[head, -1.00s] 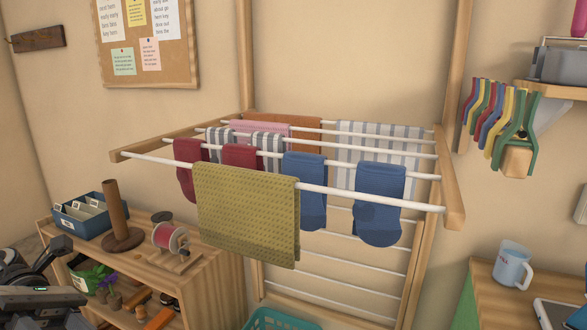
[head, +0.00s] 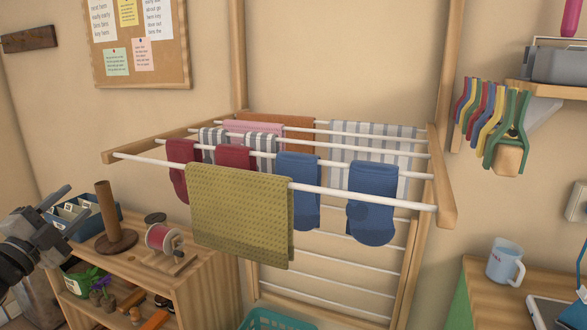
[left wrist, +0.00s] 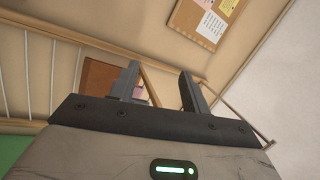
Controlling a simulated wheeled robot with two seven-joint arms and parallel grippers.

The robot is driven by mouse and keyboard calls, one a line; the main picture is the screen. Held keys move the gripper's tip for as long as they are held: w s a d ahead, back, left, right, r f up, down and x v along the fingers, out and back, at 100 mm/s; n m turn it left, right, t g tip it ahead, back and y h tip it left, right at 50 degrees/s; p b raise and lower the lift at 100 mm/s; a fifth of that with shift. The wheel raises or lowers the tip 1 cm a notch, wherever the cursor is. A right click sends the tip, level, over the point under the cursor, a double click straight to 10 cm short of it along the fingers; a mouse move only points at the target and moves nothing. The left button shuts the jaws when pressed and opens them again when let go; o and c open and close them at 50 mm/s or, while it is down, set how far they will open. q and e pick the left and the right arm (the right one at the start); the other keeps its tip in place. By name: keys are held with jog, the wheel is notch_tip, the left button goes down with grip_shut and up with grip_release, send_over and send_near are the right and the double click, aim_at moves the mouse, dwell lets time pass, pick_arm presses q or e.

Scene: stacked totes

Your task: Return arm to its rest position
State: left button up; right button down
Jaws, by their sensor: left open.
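My left gripper (head: 62,207) is at the left edge of the head view, raised in front of the blue box (head: 103,221) on the low wooden shelf. Its two dark fingers are apart with nothing between them. In the left wrist view the fingers of my left gripper (left wrist: 160,88) also stand apart and empty, with the rack's rails and the wall behind them. The gripper hides part of the blue box. My right gripper is not in view.
A wall-mounted drying rack (head: 445,190) holds socks and a yellow-green towel (head: 238,217). A peg stand (head: 107,222) and a thread spool (head: 160,238) stand on the shelf. Clips (head: 487,115) hang at right, above a mug (head: 505,262). A teal basket (head: 275,320) is below.

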pick_arm(q)
jog(key=a+f+n+g+y, duration=0.5)
jog(key=a+f+n+y, duration=0.2)
jog(key=a+n+y, duration=0.3)
jog(key=s+d+f+g+h, duration=0.2)
jog(key=s+d+f+h, duration=0.2)
jog(key=d+f, duration=0.8)
jog(key=s+d+f+n+g+h, duration=0.1)
jog(key=s+d+f+h, duration=0.1)
jog(key=s+d+f, duration=0.5)
jog(key=s+d+f+g+h, duration=0.1)
jog(key=s+d+f, duration=0.4)
jog(key=d+f, duration=0.35)
jog(key=s+d+f+n+g+h, duration=0.1)
jog(key=s+d+n+h, duration=0.1)
jog(key=s+d, duration=0.9)
jog(key=shift+s+d+f+n+g, duration=0.3)
jog(key=shift+d+n+g, duration=0.15)
jog(key=shift+d, duration=0.6)
jog(key=shift+h, duration=0.3)
